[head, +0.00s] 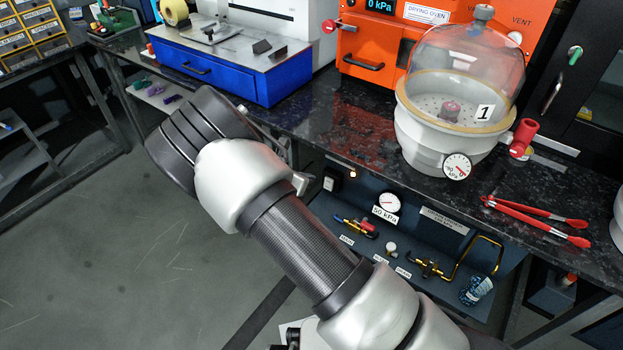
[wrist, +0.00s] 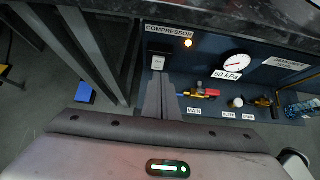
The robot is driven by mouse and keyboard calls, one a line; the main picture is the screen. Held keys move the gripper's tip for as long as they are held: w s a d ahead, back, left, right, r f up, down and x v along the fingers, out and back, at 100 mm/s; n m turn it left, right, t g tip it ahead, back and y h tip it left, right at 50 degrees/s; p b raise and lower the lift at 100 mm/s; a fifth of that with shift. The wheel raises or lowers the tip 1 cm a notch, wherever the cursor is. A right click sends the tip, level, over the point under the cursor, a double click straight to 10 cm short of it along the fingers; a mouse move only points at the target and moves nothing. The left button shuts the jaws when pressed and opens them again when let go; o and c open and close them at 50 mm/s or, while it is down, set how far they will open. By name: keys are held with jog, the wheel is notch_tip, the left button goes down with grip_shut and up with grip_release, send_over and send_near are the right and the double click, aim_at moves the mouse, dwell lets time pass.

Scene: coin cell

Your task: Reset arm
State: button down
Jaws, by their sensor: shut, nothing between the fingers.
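My gripper (wrist: 165,95) shows in the wrist view with its two grey fingers together and nothing between them. It points toward the dark blue compressor panel (wrist: 205,65) under the counter. It appears apart from the panel, though the exact gap is hard to judge. In the head view my arm reaches from the bottom right up to the left over the floor and the counter's front edge, and hides most of the gripper.
The black counter (head: 350,125) carries a clear vacuum dome (head: 460,60) marked 1, red tongs (head: 535,212) and a blue-based bench unit (head: 235,75). Below, a red-handled valve (head: 368,228) and a 50 kPa gauge (head: 387,203) sit on the panel. The floor (head: 90,260) at left is clear.

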jog(key=shift+s+r, duration=0.1)
jog(key=shift+r, duration=0.1)
dwell(0.4)
jog(key=s+d+r+m+g, duration=0.1)
jog(key=s+d+r+m, duration=0.2)
jog(key=d+r+m, duration=0.3)
jog(key=s+d+r+m+g+y, duration=0.1)
jog(key=s+d+r+m, duration=0.25)
jog(key=r, duration=0.45)
jog(key=s+d+r+m+g, duration=0.2)
jog(key=d+r+m, duration=0.2)
jog(key=r+m, duration=0.25)
jog(key=s+d+r+m+t+y, duration=0.1)
jog(key=s+r+m, duration=0.35)
jog(key=s, duration=0.35)
jog(key=s+d+r+m+y, duration=0.2)
jog(key=s+r+m, duration=0.25)
jog(key=s, duration=0.35)
jog(key=s+d+r+m+t+y, duration=0.1)
jog(key=s+r+m, duration=0.35)
jog(key=s, duration=0.45)
notch_tip(320, 180, up, 21)
jog(key=p, duration=2)
